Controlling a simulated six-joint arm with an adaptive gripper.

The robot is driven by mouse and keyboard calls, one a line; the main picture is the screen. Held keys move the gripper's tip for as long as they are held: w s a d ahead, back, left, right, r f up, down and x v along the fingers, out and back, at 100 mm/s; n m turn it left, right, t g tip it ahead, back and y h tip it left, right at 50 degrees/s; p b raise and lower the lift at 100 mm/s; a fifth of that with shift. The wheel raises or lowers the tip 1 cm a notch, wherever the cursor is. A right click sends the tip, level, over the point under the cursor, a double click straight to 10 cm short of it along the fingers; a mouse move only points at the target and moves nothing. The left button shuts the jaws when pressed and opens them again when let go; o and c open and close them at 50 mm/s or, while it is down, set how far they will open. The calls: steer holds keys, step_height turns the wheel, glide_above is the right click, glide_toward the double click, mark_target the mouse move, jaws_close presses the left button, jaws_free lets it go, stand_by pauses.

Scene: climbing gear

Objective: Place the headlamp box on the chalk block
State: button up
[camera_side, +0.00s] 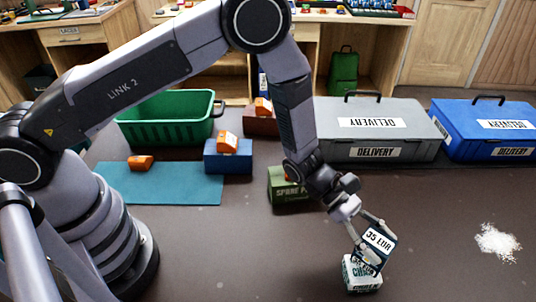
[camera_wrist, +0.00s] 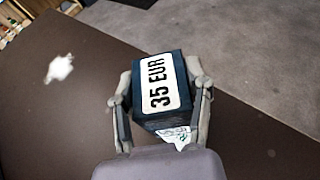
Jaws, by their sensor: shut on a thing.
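The headlamp box is a dark blue box with a white "35 EUR" label (camera_side: 378,239); it fills the middle of the wrist view (camera_wrist: 158,82). My gripper (camera_side: 372,246) is shut on it, one finger on each side. The chalk block (camera_side: 361,275), white and teal with printed letters, stands on the table below the held box. The box looks tilted in the side view and overlaps the block's top; I cannot tell whether they touch. A white, printed bit shows below the box in the wrist view (camera_wrist: 176,135).
A green block (camera_side: 288,190) stands behind my wrist. A teal mat (camera_side: 180,188), blue block (camera_side: 228,160) and green crate (camera_side: 165,117) are left. Grey (camera_side: 375,135) and blue (camera_side: 490,125) delivery cases stand behind. White powder (camera_side: 497,242) lies right; the table between is clear.

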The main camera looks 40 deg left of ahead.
steer(key=shift+a+f, duration=0.1)
steer(key=shift+f, duration=1.25)
steer(key=o, duration=1.2)
steer(key=shift+f, duration=0.1)
